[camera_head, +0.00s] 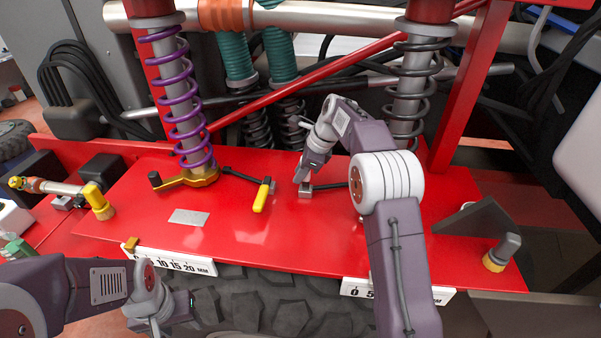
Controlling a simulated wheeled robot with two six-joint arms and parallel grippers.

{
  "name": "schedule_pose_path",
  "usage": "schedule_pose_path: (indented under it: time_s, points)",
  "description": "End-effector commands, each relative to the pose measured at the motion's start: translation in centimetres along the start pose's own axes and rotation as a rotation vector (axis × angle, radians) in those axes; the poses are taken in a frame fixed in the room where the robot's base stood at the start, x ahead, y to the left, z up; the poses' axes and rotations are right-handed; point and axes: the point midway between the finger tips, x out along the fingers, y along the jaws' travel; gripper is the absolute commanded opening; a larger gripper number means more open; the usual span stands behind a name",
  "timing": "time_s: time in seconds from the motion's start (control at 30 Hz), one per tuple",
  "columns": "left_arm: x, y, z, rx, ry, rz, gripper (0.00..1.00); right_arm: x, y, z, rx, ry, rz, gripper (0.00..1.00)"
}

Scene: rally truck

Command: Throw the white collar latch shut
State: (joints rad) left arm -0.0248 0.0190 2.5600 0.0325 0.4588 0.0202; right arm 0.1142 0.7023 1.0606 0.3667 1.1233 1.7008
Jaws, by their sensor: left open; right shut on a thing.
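My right gripper (305,176) points down at a small grey block (306,191) on the red deck. It is shut on a slim pale piece, seemingly the white latch handle, mostly hidden by the fingers. A dark rod (331,186) runs right from the block towards the foot of the black spring (407,90); my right arm hides the collar there. A yellow latch handle (262,197) with its own dark rod lies to the left, by the purple spring (177,95) and its gold collar (185,180). My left gripper (178,312) is at the lower left, open and clear of the latches.
The red deck (225,235) is mostly bare between the springs, with a grey plate (189,217) on it. White scale strips (172,260) line the front edge above a tyre. A yellow-capped post (98,202) stands left and a grey knob (503,250) right.

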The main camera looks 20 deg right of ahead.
Motion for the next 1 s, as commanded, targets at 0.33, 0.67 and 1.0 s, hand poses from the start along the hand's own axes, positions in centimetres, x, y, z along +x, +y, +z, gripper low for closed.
schedule_pose_path:
  time_s: [0.33, 0.67, 1.0]
  points:
    - [0.1, 0.0, 0.0, 0.0, 0.0, 0.0, 0.52, 0.4, 0.3, -0.5, 0.003, 0.01, 0.014, 0.0]
    - [0.2, 0.0, 0.0, 0.0, 0.0, 0.0, 0.52, 0.5, 0.4, -0.6, 0.003, 0.011, 0.015, 0.0]
    - [5.7, -0.1, 0.6, 0.0, 0.0, 0.0, 0.52, 1.6, 1.3, -0.9, -0.044, 0.009, -0.096, 0.0]
